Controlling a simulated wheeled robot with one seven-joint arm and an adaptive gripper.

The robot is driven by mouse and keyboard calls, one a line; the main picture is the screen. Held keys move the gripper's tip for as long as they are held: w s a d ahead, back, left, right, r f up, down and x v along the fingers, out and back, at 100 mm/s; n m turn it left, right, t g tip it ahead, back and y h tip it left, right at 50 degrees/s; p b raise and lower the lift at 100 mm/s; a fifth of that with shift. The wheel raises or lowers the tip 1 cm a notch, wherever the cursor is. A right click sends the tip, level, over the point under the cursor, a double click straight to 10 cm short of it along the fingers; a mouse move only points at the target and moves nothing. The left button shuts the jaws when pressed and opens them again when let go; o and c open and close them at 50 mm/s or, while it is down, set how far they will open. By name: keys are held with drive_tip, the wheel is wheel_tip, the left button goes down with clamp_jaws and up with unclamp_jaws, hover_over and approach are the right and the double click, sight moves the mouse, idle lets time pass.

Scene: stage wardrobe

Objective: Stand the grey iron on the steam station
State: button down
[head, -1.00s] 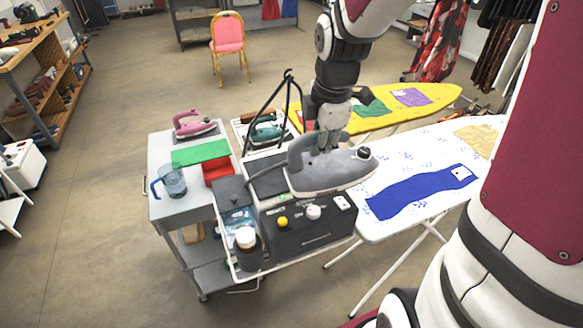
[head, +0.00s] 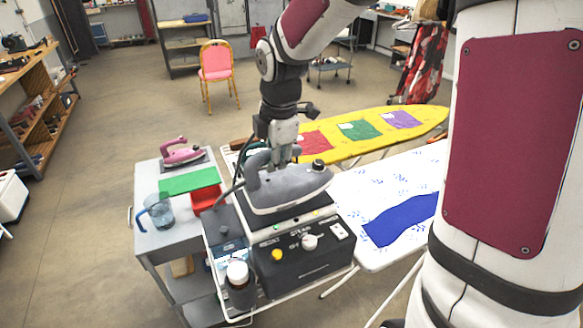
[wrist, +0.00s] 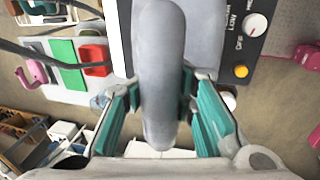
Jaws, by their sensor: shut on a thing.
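The grey iron (head: 290,192) is in the head view, roughly level, with its nose to the right. My gripper (head: 279,162) is shut on its handle from above. In the wrist view the grey handle (wrist: 160,75) runs between the teal fingers of my gripper (wrist: 163,110). The dark steam station (head: 305,255) is right below the iron, with a yellow button and a white knob on its front. The iron hides most of the station's top plate. I cannot tell whether the iron's sole touches it. The station's panel also shows in the wrist view (wrist: 262,50).
A grey cart (head: 150,235) at left carries a pink iron (head: 182,152), a green cloth (head: 188,181), a red tray (head: 206,198) and a blue jug (head: 157,212). A bottle (head: 238,285) stands front left of the station. Ironing boards (head: 400,215) lie to the right.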

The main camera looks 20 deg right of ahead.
sight(265, 171)
drive_tip(key=w, duration=0.1)
drive_tip(key=w+a, duration=0.1)
drive_tip(key=w, duration=0.1)
drive_tip(key=shift+w+a+f, duration=0.1)
drive_tip(key=shift+w+a, duration=0.05)
drive_tip(key=shift+a, duration=0.1)
drive_tip(key=shift+s+x, duration=0.2)
drive_tip(key=shift+x, duration=0.65)
drive_tip(key=shift+s+x, duration=0.15)
drive_tip(key=shift+x, duration=0.7)
drive_tip(key=shift+f, duration=0.2)
drive_tip(key=c, duration=1.3)
unclamp_jaws()
drive_tip(key=shift+s+f, duration=0.1)
